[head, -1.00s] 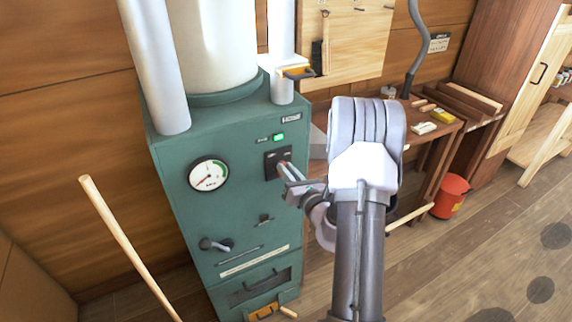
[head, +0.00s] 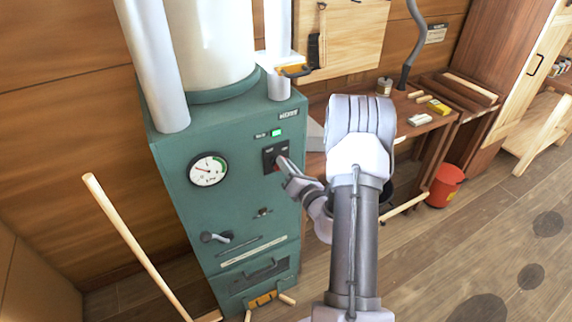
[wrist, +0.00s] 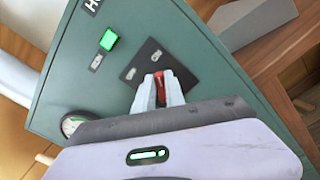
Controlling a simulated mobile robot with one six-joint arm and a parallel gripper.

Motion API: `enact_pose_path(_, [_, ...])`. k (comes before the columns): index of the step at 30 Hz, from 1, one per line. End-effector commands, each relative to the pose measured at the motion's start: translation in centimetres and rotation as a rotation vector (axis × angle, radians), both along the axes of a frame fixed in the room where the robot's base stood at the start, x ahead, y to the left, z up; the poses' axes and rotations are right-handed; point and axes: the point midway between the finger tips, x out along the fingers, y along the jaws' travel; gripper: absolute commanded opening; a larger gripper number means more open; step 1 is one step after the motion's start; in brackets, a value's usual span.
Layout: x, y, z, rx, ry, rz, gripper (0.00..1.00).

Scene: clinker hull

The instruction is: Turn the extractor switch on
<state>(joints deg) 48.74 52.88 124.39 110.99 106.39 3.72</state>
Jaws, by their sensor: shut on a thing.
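The extractor is a green cabinet (head: 225,150) with a pale drum on top. Its switch is a red knob (wrist: 163,84) on a dark plate, which shows in the head view (head: 275,155) and in the wrist view (wrist: 150,60). My gripper (head: 282,166) is at the plate, and in the wrist view (wrist: 160,92) its fingers are shut on the red knob, one on each side. They cover part of the knob. A green lamp (head: 277,133) glows above the plate; it also shows in the wrist view (wrist: 108,40).
A round gauge (head: 208,170) and a lever handle (head: 215,237) are on the cabinet front. A wooden pole (head: 130,240) leans at left. A workbench (head: 425,125) and a red bucket (head: 446,186) stand at right.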

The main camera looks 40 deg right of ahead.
Motion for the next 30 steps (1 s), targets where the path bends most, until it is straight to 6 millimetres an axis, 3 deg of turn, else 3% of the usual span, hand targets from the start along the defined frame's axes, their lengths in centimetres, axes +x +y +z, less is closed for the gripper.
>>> enact_pose_path(5, [0.0, 0.0, 0.0, 0.001, 0.001, 0.001, 0.00])
enact_pose_path(6, [0.0, 0.0, 0.0, 0.001, 0.001, 0.001, 0.18])
enact_pose_path(9, [0.0, 0.0, 0.0, 0.001, 0.001, 0.001, 0.36])
enact_pose_path(20, [-0.4, 0.1, 0.0, -0.001, 0.001, -0.001, 0.36])
enact_pose_path(23, [-1.9, 0.4, -0.1, 0.001, 0.002, -0.002, 0.36])
enact_pose_path(30, [-9.1, 2.0, -0.1, 0.006, 0.003, -0.007, 0.36])
